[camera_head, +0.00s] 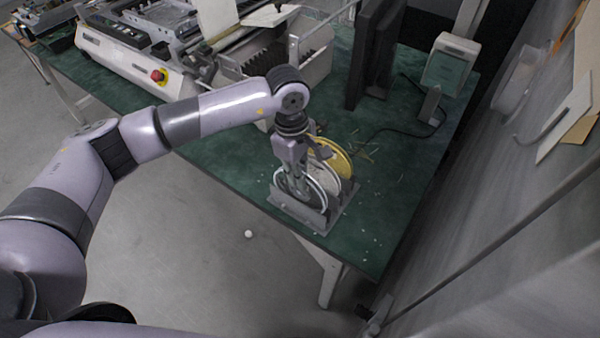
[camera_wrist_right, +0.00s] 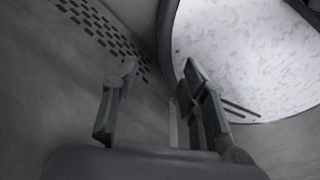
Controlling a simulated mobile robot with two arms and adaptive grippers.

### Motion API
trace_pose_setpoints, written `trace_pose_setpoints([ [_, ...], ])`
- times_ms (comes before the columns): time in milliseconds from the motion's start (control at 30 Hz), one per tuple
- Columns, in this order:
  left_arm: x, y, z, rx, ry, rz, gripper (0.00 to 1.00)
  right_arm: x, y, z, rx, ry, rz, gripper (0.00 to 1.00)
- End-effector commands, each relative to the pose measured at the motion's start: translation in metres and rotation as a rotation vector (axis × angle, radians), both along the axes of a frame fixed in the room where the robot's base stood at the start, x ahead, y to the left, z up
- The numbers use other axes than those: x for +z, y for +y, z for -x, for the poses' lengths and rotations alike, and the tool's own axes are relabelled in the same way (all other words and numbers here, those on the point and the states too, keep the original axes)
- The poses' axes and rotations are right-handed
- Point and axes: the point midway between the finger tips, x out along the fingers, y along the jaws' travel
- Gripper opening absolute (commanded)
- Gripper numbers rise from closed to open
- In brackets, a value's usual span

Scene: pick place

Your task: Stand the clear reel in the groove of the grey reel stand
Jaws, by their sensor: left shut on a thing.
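The clear reel (camera_head: 321,192) is upright at the front of the grey reel stand (camera_head: 297,213), near the green table's front corner. My left gripper (camera_head: 297,190) points down from above and is shut on this reel. The reel's lower edge is hidden behind the stand's front wall, so I cannot tell if it rests in the groove. A yellow reel (camera_head: 340,160) and a paler reel stand behind it, partly hidden by the gripper. In the right wrist view, my right gripper (camera_wrist_right: 158,85) has its fingers apart with nothing between them.
The green table (camera_head: 240,175) has small scraps right of the stand. Behind are a grey bin (camera_head: 310,65), a dark upright panel (camera_head: 370,60) and a machine with a red button (camera_head: 158,76). A small white ball (camera_head: 248,234) lies on the floor.

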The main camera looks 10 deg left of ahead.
Motion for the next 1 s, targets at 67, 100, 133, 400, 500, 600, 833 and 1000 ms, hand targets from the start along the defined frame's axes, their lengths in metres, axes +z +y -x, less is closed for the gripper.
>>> trace_pose_setpoints([
  [67,-0.0003,0.0,-0.0002,0.0,-0.001,0.0,0.0,-0.0008,-0.0005,0.0001,0.0,0.0,0.001,0.4],
  [100,-0.0001,0.0,-0.0002,0.0,-0.001,0.0,0.0,-0.0006,-0.0007,0.0001,0.0,0.0,0.001,0.4],
  [133,0.0001,0.0,-0.0002,0.0,-0.001,0.0,0.0,-0.0004,-0.0008,0.0001,0.0,0.0,0.001,0.4],
  [400,0.0001,0.0,-0.0002,0.0,-0.001,0.0,0.23,-0.0003,-0.0021,0.0001,0.001,0.001,0.002,0.4],
  [500,0.0001,0.0001,-0.0003,0.0,-0.001,0.0,0.3,-0.0003,-0.0023,0.0001,0.0,0.0,0.003,0.4],
  [600,0.0,0.0001,-0.0003,0.0,-0.001,0.0,0.35,-0.0003,-0.0023,0.0002,0.0,0.0,0.003,0.4],
  [833,-0.0004,0.0001,-0.0001,0.0,0.0,0.0,0.37,-0.0004,-0.0022,0.0001,0.0,0.0,0.003,0.4],
  [1000,-0.0004,0.0001,-0.0001,0.0,0.0,0.0,0.49,-0.0004,-0.0022,0.0002,0.001,0.001,0.002,0.4],
])
